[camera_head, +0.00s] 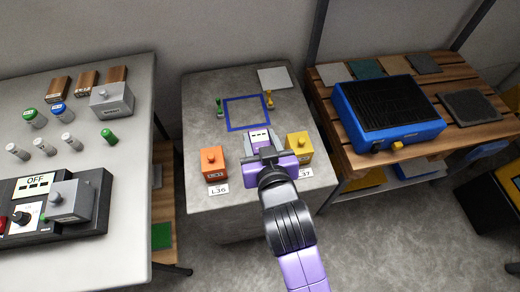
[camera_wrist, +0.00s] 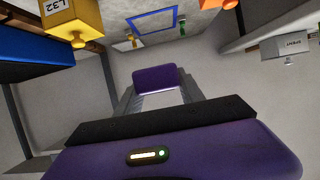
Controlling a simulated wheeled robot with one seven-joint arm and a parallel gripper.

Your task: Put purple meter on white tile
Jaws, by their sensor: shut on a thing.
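The purple meter (camera_head: 259,137) has a pale label or display on its top. My gripper (camera_head: 263,147) is shut on it, over the front part of the grey middle table. In the wrist view a plain purple face of the meter (camera_wrist: 155,78) shows between the two grey fingers of my gripper (camera_wrist: 158,98). Whether the meter touches the table is unclear. A white tile (camera_head: 275,78) lies flat and bare at the back right of the middle table, beyond the blue square outline (camera_head: 247,126).
An orange block (camera_head: 213,166) stands left of the meter and a yellow block (camera_head: 300,148) close on its right. A green stand (camera_head: 220,107) and a yellow stand (camera_head: 268,99) flank the outline. A blue-cased device (camera_head: 388,110) is on the right bench. The outline's inside is clear.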

